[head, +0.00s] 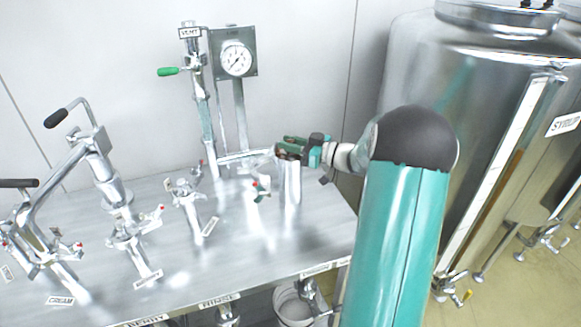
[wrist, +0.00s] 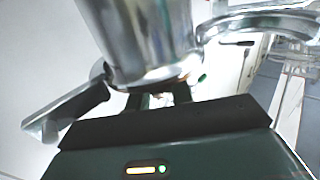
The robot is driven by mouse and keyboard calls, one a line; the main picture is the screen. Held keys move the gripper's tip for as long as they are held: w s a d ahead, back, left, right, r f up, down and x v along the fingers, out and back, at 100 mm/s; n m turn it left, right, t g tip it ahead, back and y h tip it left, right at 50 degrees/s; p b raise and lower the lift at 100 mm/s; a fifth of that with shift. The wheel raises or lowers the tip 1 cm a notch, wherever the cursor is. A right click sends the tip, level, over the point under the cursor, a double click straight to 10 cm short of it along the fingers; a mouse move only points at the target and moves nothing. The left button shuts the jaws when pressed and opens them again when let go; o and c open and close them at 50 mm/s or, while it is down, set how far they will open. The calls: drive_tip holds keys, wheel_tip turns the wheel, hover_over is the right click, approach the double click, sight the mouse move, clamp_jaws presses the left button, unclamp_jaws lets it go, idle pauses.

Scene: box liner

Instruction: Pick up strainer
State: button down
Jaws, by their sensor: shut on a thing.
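The strainer appears to be the shiny metal cylinder (head: 289,183) at the right part of the steel table in the head view. My gripper (head: 287,150) is at its top end and is shut on it. The cylinder hangs or stands upright below the fingers; I cannot tell whether its lower end touches the tabletop. In the wrist view the metal cylinder (wrist: 145,40) fills the top, close against my gripper (wrist: 165,100). My fingers are mostly hidden there by the dark gripper body, and the contact itself is hard to see.
The steel table (head: 240,235) carries several metal valves with labels. A pressure gauge (head: 236,58) and a green-handled vent valve (head: 193,60) rise behind my gripper. A large steel tank (head: 425,75) stands at the right. A bucket (head: 292,305) is below the table's front edge.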

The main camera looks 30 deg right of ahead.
drive_tip(key=shift+r, duration=0.2)
wheel_tip(320, 180, up, 18)
idle(0.9)
